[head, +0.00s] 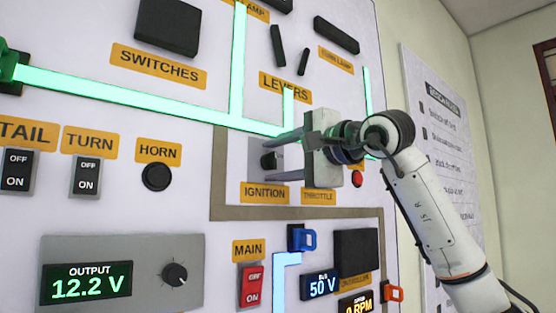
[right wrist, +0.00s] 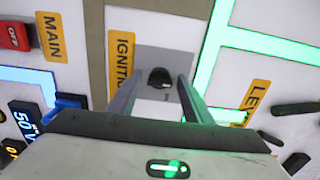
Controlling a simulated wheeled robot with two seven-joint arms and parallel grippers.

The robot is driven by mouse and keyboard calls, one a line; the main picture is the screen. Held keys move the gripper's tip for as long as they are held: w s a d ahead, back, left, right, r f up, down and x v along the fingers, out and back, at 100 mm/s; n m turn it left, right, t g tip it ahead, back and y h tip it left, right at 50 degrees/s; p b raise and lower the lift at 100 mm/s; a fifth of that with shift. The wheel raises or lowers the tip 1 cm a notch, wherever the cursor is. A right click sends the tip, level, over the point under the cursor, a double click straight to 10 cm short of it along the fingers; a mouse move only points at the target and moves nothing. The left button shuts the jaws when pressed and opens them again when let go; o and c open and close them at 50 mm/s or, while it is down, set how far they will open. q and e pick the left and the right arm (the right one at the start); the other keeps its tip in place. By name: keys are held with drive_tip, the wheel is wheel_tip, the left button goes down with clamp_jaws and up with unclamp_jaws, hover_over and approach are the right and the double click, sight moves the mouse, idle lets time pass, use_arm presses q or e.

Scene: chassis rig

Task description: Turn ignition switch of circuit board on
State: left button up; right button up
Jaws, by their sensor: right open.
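The ignition switch is a small black knob (head: 268,161) on a grey plate above the IGNITION label (head: 264,194). In the right wrist view the knob (right wrist: 160,77) shows between the tips of my right gripper (right wrist: 160,86), with a gap on each side. In the head view my right gripper (head: 276,157) comes in from the right, one finger above and one below the knob. It is open and holds nothing. I cannot tell how far the fingertips reach past the knob's face. My left gripper is not in view.
The white circuit board (head: 195,125) carries green lit strips. The THROTTLE label (head: 318,197) and a red button (head: 357,178) lie right of the ignition. The red MAIN switch (head: 252,287) and a blue connector (head: 301,238) sit below. Black levers (head: 278,46) are above.

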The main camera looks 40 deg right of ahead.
drive_tip(key=c, duration=1)
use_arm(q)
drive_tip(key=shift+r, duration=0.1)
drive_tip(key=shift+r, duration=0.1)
use_arm(e)
drive_tip(key=shift+m, duration=0.3)
drive_tip(key=shift+m+p, duration=0.4)
drive_tip(key=shift+m, duration=0.1)
drive_tip(key=shift+m+p, duration=0.45)
drive_tip(key=shift+m, duration=0.75)
drive_tip(key=m, duration=0.2)
drive_tip(key=shift+m+p, duration=0.35)
drive_tip(key=shift+m, duration=0.05)
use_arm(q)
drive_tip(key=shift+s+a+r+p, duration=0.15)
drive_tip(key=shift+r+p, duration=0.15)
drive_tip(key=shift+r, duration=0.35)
use_arm(e)
drive_tip(key=m, duration=0.5)
